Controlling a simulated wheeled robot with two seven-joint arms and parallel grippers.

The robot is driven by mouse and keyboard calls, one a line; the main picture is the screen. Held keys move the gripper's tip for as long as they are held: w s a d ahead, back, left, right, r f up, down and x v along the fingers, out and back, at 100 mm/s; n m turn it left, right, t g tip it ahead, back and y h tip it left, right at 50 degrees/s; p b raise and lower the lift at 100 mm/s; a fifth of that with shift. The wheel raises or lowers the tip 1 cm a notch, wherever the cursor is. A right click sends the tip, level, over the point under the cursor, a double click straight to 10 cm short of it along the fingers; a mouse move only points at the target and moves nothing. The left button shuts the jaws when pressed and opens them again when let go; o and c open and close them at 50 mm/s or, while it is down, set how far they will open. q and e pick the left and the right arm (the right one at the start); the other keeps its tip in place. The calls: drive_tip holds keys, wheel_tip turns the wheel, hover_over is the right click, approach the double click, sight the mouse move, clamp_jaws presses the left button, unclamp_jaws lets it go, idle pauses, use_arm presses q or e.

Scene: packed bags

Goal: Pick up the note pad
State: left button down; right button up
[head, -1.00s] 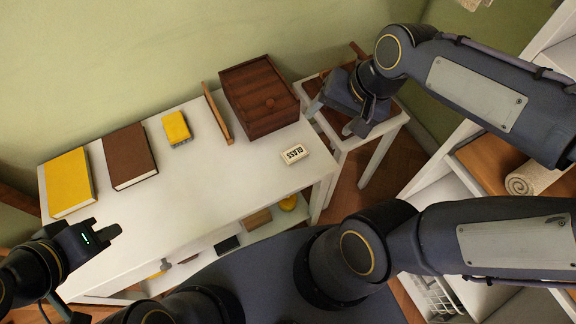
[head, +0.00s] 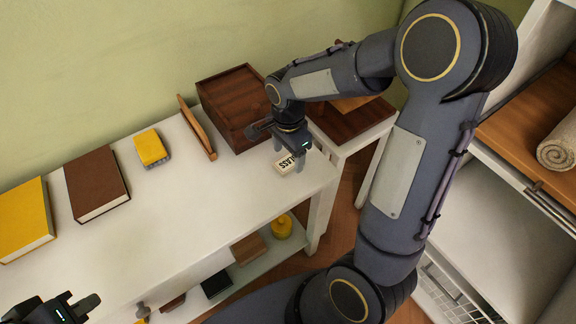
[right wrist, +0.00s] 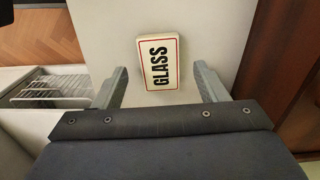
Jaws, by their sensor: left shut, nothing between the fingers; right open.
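The small white pad lettered GLASS (head: 285,164) lies flat near the right end of the white table. In the right wrist view the pad (right wrist: 158,62) shows a red border and black letters. My right gripper (head: 289,156) is open above it and partly covers it in the head view. In the right wrist view the fingers stand apart on either side of the pad, with a gap to each. My left gripper (head: 88,303) is shut and empty at the lower left, in front of the table.
A dark wooden box (head: 232,104) stands just behind the pad, with a thin wooden board (head: 198,127) to its left. A yellow sponge-like block (head: 151,147), a brown book (head: 96,181) and a yellow book (head: 22,219) lie further left. The table middle is clear.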

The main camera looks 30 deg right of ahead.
drive_tip(key=shift+f, duration=0.9)
use_arm(q)
drive_tip(key=shift+f, duration=0.25)
use_arm(e)
drive_tip(key=shift+c, duration=0.3)
drive_tip(key=c, duration=1)
drive_tip(key=shift+r, duration=0.1)
